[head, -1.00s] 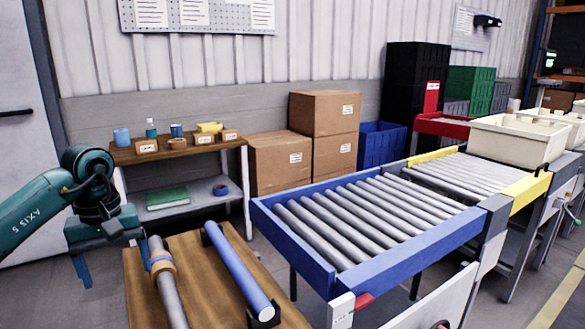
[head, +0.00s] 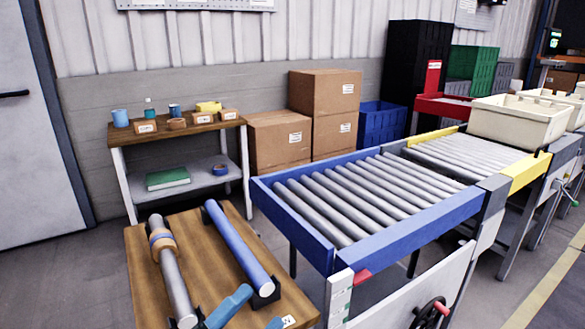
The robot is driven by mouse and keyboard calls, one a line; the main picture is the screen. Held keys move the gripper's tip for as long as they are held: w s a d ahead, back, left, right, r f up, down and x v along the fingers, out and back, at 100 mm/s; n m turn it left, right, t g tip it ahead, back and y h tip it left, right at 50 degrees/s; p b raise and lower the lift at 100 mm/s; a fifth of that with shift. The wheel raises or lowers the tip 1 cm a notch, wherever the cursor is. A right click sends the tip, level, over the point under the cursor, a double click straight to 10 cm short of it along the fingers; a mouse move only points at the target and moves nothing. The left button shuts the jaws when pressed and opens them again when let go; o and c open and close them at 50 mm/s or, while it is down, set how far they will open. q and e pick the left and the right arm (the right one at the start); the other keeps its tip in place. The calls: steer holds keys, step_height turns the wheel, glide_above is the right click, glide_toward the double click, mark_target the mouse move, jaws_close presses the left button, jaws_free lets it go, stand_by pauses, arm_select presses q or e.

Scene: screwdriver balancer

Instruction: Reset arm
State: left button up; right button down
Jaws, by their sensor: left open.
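My left gripper (head: 260,306) shows only as two blue fingers at the bottom edge of the head view. The fingers are apart, with nothing seen between them. They are over or in front of the near end of a wooden table (head: 218,262); I cannot tell their height. The rest of my left arm is out of the picture. On the table lie a grey roller (head: 178,290) with a tan and blue collar and a blue roller (head: 237,247), each on dark holders. My right gripper is not in view.
A blue-framed roller conveyor (head: 410,240) stands right of the table, with a hand wheel (head: 430,313) below it. Behind are a small shelf bench (head: 185,132) with small items, stacked cardboard boxes (head: 325,105) and a cream bin (head: 505,120). The floor at left is clear.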

arm_select(q)
steer(key=s+a+f+n+g+y, duration=0.2)
steer(key=s+a+f+n+y, duration=0.3)
steer(key=f+n, duration=0.5)
steer(key=s+a+f+n+g+y, duration=0.25)
steer(key=s+f+n+y, duration=0.35)
steer(key=n, duration=0.7)
steer(key=shift+m+g+y, duration=0.4)
steer(key=shift+g+y, duration=0.15)
steer(key=shift+y, duration=0.35)
steer(key=r+p, duration=0.1)
steer(key=p, duration=0.3)
steer(key=w+r+p, duration=0.1)
steer(key=r+p, duration=0.1)
steer(key=p, duration=0.3)
steer(key=a+r+p, duration=0.1)
steer(key=p, duration=0.4)
steer(key=shift+w+r, duration=0.2)
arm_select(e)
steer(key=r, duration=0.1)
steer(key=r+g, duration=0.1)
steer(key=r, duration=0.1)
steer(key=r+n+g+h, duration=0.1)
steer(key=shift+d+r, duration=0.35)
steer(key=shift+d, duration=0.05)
